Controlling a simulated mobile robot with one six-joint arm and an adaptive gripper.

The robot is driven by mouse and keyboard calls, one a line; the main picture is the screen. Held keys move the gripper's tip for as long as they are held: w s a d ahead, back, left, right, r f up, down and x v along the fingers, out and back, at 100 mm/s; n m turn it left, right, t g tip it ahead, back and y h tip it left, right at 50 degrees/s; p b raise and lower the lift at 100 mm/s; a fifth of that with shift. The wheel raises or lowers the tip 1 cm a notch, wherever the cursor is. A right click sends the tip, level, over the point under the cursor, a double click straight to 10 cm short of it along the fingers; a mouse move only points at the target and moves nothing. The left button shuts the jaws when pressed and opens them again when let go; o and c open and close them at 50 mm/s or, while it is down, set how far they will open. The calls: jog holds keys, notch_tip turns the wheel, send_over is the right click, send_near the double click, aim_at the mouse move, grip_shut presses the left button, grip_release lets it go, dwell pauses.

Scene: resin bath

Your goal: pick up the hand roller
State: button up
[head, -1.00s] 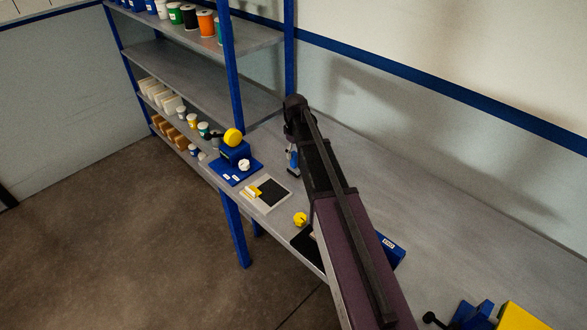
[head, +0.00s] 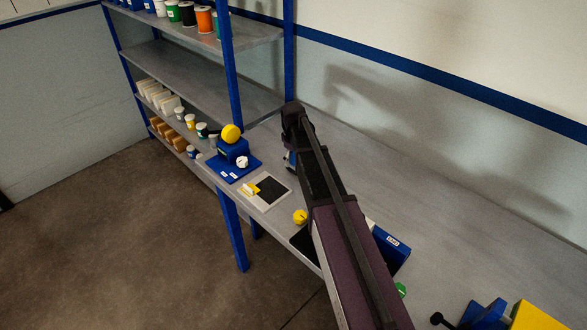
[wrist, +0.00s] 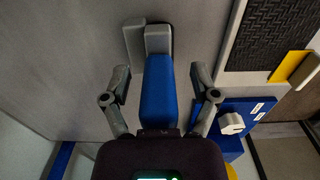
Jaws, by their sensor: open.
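The hand roller shows in the wrist view as a blue handle (wrist: 158,92) with a grey head at its upper end. It lies between the two dark grey fingers of my gripper (wrist: 160,84). The fingers are open, one on each side, with a visible gap to the handle. The near end of the handle is hidden by the dark gripper body. In the head view my arm hides most of the gripper, and only a little blue shows beside it.
A light board with a black pad (head: 271,188) and yellow piece lies beside my arm. A blue stand with a yellow disc (head: 231,134) is beyond it. A yellow knob (head: 300,216) and blue box (head: 393,252) are near my arm. The bench's back right is clear.

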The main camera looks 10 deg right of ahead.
jog(key=shift+f, duration=0.15)
dwell(0.5)
grip_shut()
